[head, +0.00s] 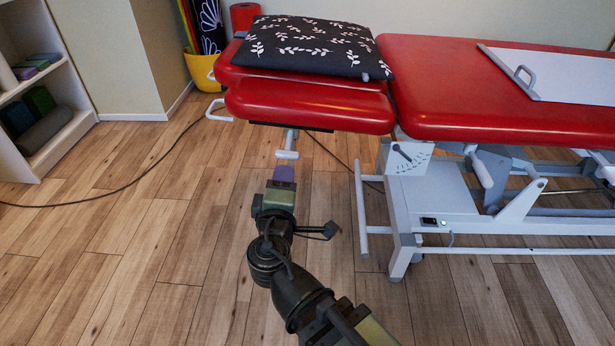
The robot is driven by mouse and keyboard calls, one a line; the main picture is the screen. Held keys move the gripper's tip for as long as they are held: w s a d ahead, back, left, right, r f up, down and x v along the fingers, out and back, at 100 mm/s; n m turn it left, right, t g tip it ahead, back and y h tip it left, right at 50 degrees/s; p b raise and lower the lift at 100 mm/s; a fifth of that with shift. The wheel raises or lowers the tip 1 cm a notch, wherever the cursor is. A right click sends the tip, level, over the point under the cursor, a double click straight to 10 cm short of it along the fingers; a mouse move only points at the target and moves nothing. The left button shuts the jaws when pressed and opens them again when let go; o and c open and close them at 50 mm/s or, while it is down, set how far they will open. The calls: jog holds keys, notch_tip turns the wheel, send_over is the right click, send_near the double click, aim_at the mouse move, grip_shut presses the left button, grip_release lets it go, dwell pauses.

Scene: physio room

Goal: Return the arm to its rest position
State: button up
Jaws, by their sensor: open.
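My arm (303,292) reaches up from the bottom of the head view over the wooden floor. My gripper (284,178) is at its far end, just in front of the near end of the red treatment table. It is open; the fingers are small and seen from behind, so the gap between them is hard to make out. I see nothing held in it. It appears apart from the table, though its tip lies close in the picture to a white handle (288,154) under the headrest.
The red treatment table (450,100) bears a patterned black cushion (312,45) and a white board with a handle (570,74). Its white frame (430,195) stands right of my arm. A shelf (62,140), yellow bucket (203,72) and floor cable (115,190) lie left. Floor at left is mostly clear.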

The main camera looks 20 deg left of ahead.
jog(key=shift+s, duration=0.1)
jog(key=w+d+f+m+g+h+p, duration=0.2)
jog(key=d+f+m+g+h, duration=0.35)
jog(key=d, duration=0.45)
jog(key=w+d+f+m+g+h+p, duration=0.15)
jog(key=d+f+m+g+h, duration=0.25)
jog(key=d+f+m+g, duration=0.5)
jog(key=w+d+r+m+g+y+p, duration=0.1)
jog(key=d+m, duration=0.1)
jog(key=d, duration=0.6)
jog(key=w+d+r+m+g+y+p, duration=0.1)
jog(key=d+r+m, duration=0.1)
jog(key=d, duration=0.6)
jog(key=w+d+r+m+y+p, duration=0.1)
jog(key=d+m+p, duration=0.1)
jog(key=d, duration=0.6)
notch_tip(320, 180, up, 38)
jog(key=p, duration=3.7)
jog(key=shift+s+a, duration=0.2)
jog(key=shift+a, duration=0.15)
